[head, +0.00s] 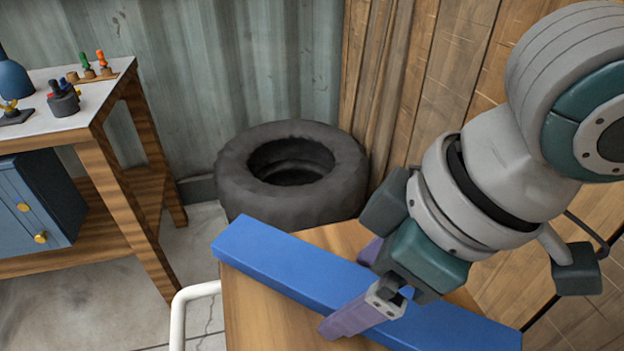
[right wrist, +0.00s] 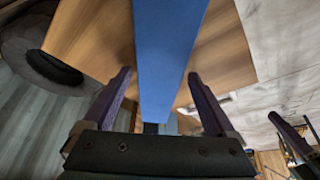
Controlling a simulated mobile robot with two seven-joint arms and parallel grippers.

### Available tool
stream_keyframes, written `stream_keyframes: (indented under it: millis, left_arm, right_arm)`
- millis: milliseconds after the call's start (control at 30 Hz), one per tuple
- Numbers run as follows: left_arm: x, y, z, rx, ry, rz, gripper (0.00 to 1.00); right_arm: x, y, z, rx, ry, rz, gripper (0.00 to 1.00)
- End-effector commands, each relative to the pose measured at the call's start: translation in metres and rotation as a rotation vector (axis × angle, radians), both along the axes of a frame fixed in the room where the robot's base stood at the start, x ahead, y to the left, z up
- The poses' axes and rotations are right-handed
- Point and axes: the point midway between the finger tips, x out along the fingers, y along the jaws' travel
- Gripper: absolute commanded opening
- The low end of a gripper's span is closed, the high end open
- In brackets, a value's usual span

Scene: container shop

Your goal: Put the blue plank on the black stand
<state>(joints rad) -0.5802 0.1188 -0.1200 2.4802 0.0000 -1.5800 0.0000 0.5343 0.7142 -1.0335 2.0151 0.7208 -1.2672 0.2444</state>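The long blue plank (head: 285,264) lies on a wooden-topped table (head: 249,306), slanting from the table's far left to the near right. My right gripper (head: 357,287) is over the middle of the plank, fingers pointing down on either side of it. In the right wrist view the plank (right wrist: 168,45) passes between the two purple fingers, with a gap on each side, so the gripper is open and not holding it. Thin black rods (head: 543,312) show at the right edge; I cannot tell whether they belong to the black stand.
A black tyre (head: 235,185) lies just behind the table. A workbench (head: 95,122) with small tools and a blue cabinet (head: 42,200) stands at the left. A white tube (head: 178,318) runs by the table's left side. Wooden wall panels close off the right.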

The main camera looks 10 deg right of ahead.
Motion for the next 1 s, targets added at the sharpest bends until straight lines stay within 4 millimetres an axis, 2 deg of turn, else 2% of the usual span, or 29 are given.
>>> stream_keyframes:
  millis: [367,467,800,1000]
  left_arm:
    - [0.000,0.000,0.001,0.000,0.000,0.000,0.00]
    - [0.000,0.000,0.007,0.000,0.000,0.000,0.00]
    - [0.000,0.000,0.030,0.000,0.000,0.000,0.00]
    - [0.000,0.000,0.035,0.000,0.000,0.000,0.00]
  right_arm:
    - [0.000,-0.001,0.006,0.001,-0.002,0.000,0.98]
    - [-0.003,-0.004,0.020,0.001,-0.001,0.000,0.98]
    - [-0.023,-0.025,0.089,0.000,-0.003,0.000,0.98]
    - [-0.029,-0.032,0.111,0.001,-0.001,0.000,0.98]
